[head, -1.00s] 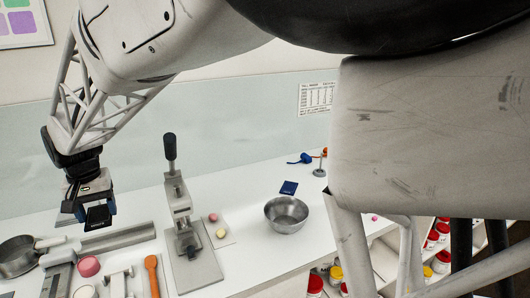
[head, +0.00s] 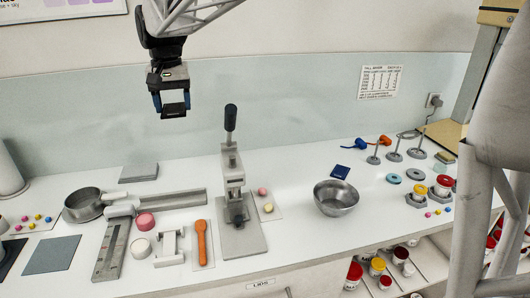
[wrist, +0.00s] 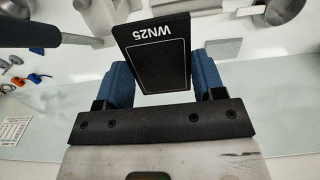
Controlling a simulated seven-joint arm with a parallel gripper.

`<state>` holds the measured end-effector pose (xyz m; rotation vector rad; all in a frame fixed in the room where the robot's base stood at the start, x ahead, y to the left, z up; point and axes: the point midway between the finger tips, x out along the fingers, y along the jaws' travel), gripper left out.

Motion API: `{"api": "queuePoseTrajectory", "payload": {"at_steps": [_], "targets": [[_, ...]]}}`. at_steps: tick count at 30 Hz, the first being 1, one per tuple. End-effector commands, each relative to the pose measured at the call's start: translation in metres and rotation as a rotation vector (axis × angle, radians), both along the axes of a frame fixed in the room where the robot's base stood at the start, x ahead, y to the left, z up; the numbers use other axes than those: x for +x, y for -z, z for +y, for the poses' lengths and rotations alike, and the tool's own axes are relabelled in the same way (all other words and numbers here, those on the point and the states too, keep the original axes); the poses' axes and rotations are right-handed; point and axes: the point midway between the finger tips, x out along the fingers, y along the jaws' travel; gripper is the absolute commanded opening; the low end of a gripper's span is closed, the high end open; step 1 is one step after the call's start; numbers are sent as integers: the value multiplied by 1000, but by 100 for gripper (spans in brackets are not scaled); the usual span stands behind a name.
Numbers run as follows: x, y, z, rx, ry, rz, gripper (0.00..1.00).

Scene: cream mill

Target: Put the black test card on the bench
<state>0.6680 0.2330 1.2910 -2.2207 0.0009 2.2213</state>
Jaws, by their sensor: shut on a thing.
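My gripper (head: 172,104) is in the air above the back of the bench, left of the lever press. It is shut on the black test card (wrist: 155,56), which has a white outline and the marking WN25. In the wrist view the card sits between the two blue fingers and sticks out beyond them. In the head view the card (head: 174,110) is a small dark shape under the gripper. The white bench (head: 290,230) lies below, and the card is clear of it.
The lever press (head: 232,190) stands mid-bench, its handle rising high. A pan (head: 83,205), grey rail (head: 172,198), grey slab (head: 138,173) and orange spoon (head: 201,240) lie left. Bare bench shows around the bowl.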

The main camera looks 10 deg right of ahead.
Motion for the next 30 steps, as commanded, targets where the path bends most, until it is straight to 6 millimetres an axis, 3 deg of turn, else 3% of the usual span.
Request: {"api": "queuePoseTrajectory", "payload": {"at_steps": [15,30], "targets": [[73,-1,-112,1,4,0,40],[123,0,-235,1,4,1,40]]}}
